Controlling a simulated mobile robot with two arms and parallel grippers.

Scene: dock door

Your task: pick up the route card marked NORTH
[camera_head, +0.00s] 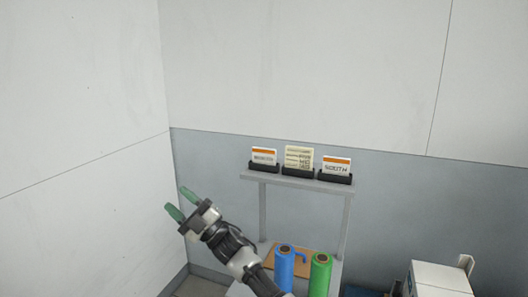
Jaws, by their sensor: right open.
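Several cards stand in dark holders on a grey raised shelf (290,181). The left card (264,155) is white with an orange band, and its word is too blurred to read for certain. The right card (337,164) has the same look and reads SOUTH. A cream card (299,156) with several lines of small print stands between them. My right gripper (180,203) is open and empty, with green fingertips. It is to the left of the shelf and lower in the picture, apart from the cards. My left gripper is not in view.
Below the shelf, a blue roll (285,269) and a green roll (320,274) stand upright near a brown board (279,259). A white box-like device (438,279) is at the lower right. Walls close off the left and back. Space above the cards is clear.

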